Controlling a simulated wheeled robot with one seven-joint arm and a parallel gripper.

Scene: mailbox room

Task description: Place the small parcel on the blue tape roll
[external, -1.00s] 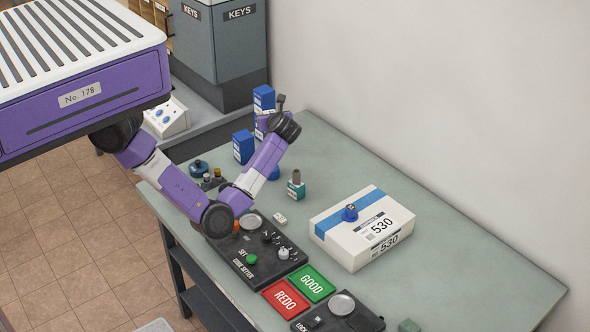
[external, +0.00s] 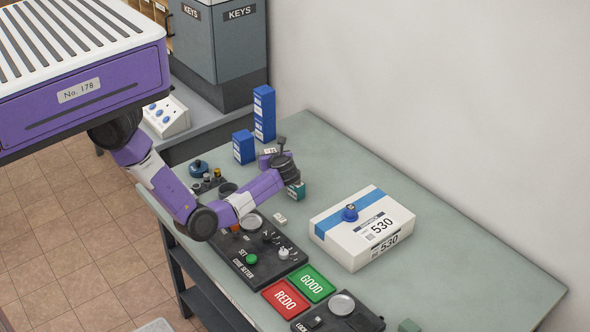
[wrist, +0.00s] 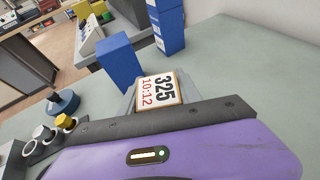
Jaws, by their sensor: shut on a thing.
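My gripper (external: 267,158) is low over the far left part of the bench, its wrist bent down. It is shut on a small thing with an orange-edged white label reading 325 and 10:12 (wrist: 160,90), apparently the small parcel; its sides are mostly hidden. The label also shows faintly in the external view (external: 270,151). I cannot tell whether the held thing touches anything.
Blue boxes (external: 264,113) (external: 243,147) stand just beyond my gripper. A large white parcel (external: 362,228) lies to the right, with a black code setter (external: 262,258) in front.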

